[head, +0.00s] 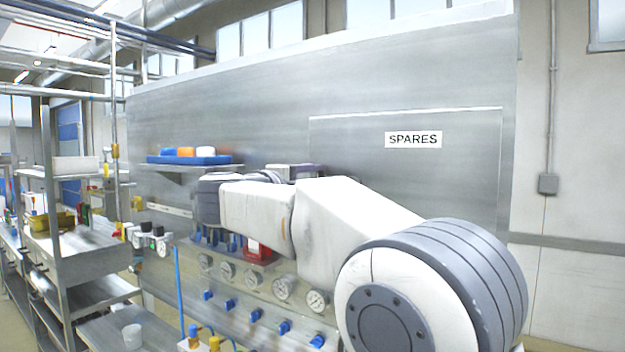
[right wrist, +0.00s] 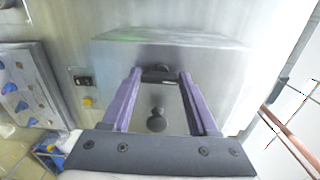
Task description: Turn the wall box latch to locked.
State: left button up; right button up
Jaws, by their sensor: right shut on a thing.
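My right gripper (right wrist: 161,77) shows its two purple fingers in the right wrist view. The fingertips close on a dark latch handle (right wrist: 159,72), which lies across between them on the face of a grey metal wall box (right wrist: 225,85). A dark round knob-like piece (right wrist: 157,121) shows nearer the palm between the fingers. In the head view my right arm reaches leftward across the picture, and only a small part of its gripper (head: 307,171) shows behind it. The latch is hidden there. I cannot read the latch's locked or unlocked marking. My left gripper is not in view.
A large grey panel (head: 240,110) carries a SPARES label (head: 413,139). A shelf with a blue tray (head: 188,160) is on it. Gauges and blue valves (head: 255,314) sit below my arm. A shelving rack (head: 60,240) stands at left.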

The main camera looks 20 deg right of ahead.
jog(key=shift+n, duration=0.3)
jog(key=o, duration=1.4)
jog(key=shift+a, duration=0.1)
jog(key=b+v, duration=0.4)
jog(key=v, duration=0.6)
jog(key=shift+s+a, duration=0.1)
jog(key=shift+s, duration=0.05)
